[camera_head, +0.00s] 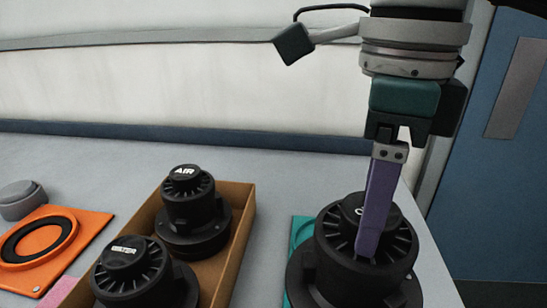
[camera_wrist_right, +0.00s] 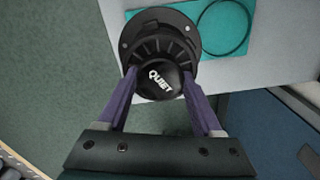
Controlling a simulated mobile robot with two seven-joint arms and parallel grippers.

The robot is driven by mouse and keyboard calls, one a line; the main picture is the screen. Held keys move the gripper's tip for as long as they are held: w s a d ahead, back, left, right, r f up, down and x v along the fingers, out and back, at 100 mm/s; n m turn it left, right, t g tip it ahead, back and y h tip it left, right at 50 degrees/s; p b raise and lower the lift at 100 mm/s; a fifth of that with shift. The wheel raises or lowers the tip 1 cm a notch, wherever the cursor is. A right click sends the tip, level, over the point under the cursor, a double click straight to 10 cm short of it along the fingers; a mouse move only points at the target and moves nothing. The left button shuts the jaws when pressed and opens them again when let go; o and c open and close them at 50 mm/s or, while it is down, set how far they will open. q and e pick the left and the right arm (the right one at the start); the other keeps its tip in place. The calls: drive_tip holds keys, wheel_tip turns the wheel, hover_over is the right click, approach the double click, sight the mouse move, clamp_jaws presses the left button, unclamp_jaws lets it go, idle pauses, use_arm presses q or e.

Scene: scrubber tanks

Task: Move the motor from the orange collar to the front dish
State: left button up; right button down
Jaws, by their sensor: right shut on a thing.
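A black finned motor lettered "QUIET" (camera_wrist_right: 160,84) is between the purple fingers of my right gripper (camera_head: 368,245). In the head view the motor (camera_head: 335,250) is upright at the lower right, partly in front of a teal plate (camera_head: 301,232). My right gripper (camera_wrist_right: 160,78) is shut on its top from above, one finger on each side in the wrist view. I cannot tell whether its base touches the surface. The orange collar (camera_head: 85,238), a plate with a black ring, lies at the left with its ring empty. I cannot make out which thing is the front dish. My left gripper is not in view.
A cardboard tray (camera_head: 234,225) left of the held motor contains an "AIR" motor (camera_head: 188,205) and a "WATER" motor (camera_head: 130,270). A grey round piece (camera_head: 20,200) and a pink piece (camera_head: 60,291) are at the left. The table edge is close on the right.

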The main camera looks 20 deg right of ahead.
drive_tip(key=shift+f+b, duration=1.75)
drive_tip(key=shift+f, duration=0.75)
drive_tip(key=shift+f+b, duration=0.45)
drive_tip(key=shift+b, duration=0.15)
drive_tip(key=shift+w+f+b, duration=0.1)
drive_tip(key=shift+f+b, duration=0.1)
drive_tip(key=shift+b, duration=0.1)
drive_tip(key=shift+f+b, duration=0.5)
drive_tip(key=shift+b, duration=0.1)
drive_tip(key=shift+f+b, duration=0.35)
drive_tip(key=shift+b, duration=0.1)
drive_tip(key=shift+f+b, duration=0.25)
drive_tip(key=shift+b, duration=0.15)
drive_tip(key=shift+f, duration=0.1)
idle(0.3)
